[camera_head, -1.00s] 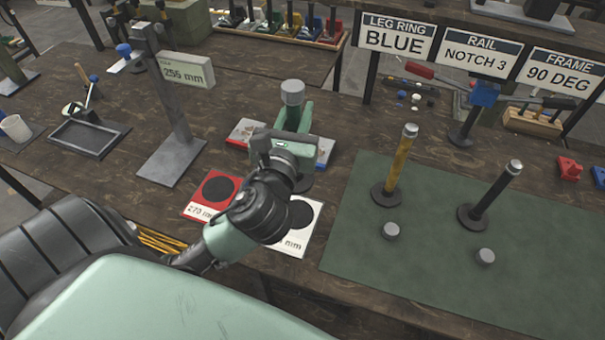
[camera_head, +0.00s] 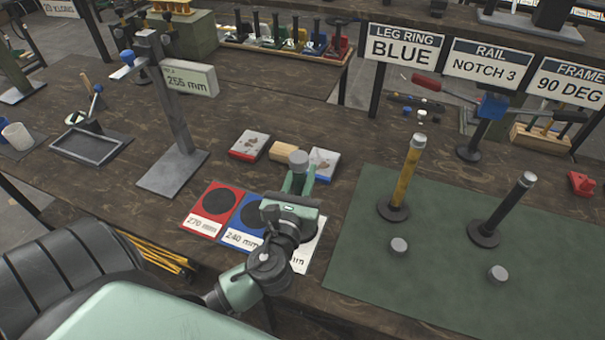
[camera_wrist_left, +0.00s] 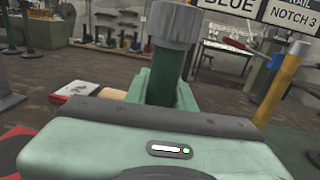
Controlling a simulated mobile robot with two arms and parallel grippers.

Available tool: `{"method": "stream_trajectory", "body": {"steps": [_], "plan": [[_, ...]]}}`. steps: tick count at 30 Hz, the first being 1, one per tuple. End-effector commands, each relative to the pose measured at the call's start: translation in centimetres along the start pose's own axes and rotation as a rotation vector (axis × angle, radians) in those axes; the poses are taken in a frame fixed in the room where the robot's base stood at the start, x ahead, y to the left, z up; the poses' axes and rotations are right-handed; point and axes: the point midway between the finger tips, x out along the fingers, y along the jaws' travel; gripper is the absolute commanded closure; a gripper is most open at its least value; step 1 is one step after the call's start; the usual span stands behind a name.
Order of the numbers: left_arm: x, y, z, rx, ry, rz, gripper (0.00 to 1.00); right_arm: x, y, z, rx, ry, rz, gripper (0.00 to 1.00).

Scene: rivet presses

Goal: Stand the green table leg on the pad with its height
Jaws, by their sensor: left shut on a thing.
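My left gripper (camera_head: 293,190) is shut on the green table leg, which stands about upright in it. The leg's grey cap (camera_head: 299,158) shows above the gripper; its dark green shaft (camera_wrist_left: 167,75) shows in the left wrist view. The leg's foot is hidden behind my gripper, so I cannot tell whether it touches anything. Three pads lie in a row: red "270 mm" (camera_head: 213,203), blue "240 mm" (camera_head: 240,235), and a white one (camera_head: 309,251), mostly covered by my gripper, its number hidden. The gauge display (camera_head: 187,81) reads about 255 mm. My right gripper is not in view.
A green mat (camera_head: 420,280) at right holds a yellow leg (camera_head: 407,172), a black leg (camera_head: 503,210) and two grey caps. The grey gauge stand (camera_head: 173,172) is left of the pads. Red and blue-edged blocks and a wooden block (camera_head: 284,151) lie behind.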

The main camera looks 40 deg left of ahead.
Motion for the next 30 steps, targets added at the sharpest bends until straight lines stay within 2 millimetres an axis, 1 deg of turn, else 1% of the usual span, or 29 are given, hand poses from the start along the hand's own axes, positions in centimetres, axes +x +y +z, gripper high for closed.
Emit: {"method": "stream_trajectory", "body": {"steps": [4,8,9,10,11,19,22,23,26,30], "plan": [[0.0,0.0,0.1,0.0,-0.002,0.0,1.0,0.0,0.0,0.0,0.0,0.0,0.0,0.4],[0.0,0.0,-0.3,0.0,-0.002,0.0,1.0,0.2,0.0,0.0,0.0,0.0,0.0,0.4],[0.0,0.0,-0.2,0.0,-0.001,0.0,0.65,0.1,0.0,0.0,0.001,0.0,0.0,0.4],[0.0,0.0,-0.2,0.0,-0.001,0.0,0.56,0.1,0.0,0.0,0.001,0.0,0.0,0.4],[0.0,0.0,-0.2,0.0,0.0,0.0,0.54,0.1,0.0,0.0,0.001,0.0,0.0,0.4],[0.0,0.0,-0.2,0.0,-0.001,0.0,0.54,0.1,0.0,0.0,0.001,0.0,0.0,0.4],[0.0,0.0,0.3,0.0,-0.001,0.0,0.54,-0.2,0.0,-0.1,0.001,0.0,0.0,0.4],[-0.4,0.0,0.0,0.0,0.001,0.0,0.54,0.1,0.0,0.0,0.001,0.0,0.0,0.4],[-1.9,0.0,-0.2,0.0,0.003,-0.001,0.54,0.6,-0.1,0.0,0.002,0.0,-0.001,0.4],[-4.9,0.0,-0.4,-0.001,0.005,-0.002,0.54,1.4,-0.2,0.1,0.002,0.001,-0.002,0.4]]}}
